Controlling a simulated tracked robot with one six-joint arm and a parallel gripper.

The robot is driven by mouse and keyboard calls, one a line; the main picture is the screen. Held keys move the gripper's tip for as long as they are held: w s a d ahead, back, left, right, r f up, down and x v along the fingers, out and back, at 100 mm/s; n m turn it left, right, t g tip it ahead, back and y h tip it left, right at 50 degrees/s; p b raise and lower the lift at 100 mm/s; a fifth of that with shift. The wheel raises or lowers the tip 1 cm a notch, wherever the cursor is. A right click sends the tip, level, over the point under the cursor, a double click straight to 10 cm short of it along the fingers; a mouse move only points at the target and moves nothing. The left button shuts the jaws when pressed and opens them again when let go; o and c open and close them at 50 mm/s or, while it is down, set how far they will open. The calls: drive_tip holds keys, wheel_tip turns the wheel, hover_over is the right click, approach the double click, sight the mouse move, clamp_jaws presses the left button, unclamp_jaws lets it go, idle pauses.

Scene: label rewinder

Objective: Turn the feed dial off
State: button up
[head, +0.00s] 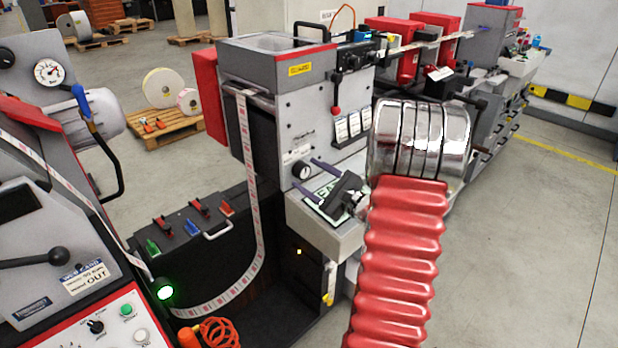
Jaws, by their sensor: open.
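A small round dark dial (300,169) sits on the light front panel of the grey machine in the middle of the head view. Its marking is too small to read, so I cannot tell its setting. My gripper (304,174) is open, with its two purple fingers pointing at this panel. In the picture the fingertips lie on either side of the dial, one above and one below left. I cannot tell whether they touch it. Another black knob (96,327) is on the white control panel at the lower left, beside a green button (126,310).
A printed label web (247,170) hangs in a loop left of the machine. A red-knobbed lever (336,108) is above the dial. Open floor (530,260) lies to the right.

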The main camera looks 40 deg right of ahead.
drive_tip(key=s, duration=1.3)
drive_tip(key=shift+s+d, duration=0.2)
drive_tip(key=shift+s, duration=0.1)
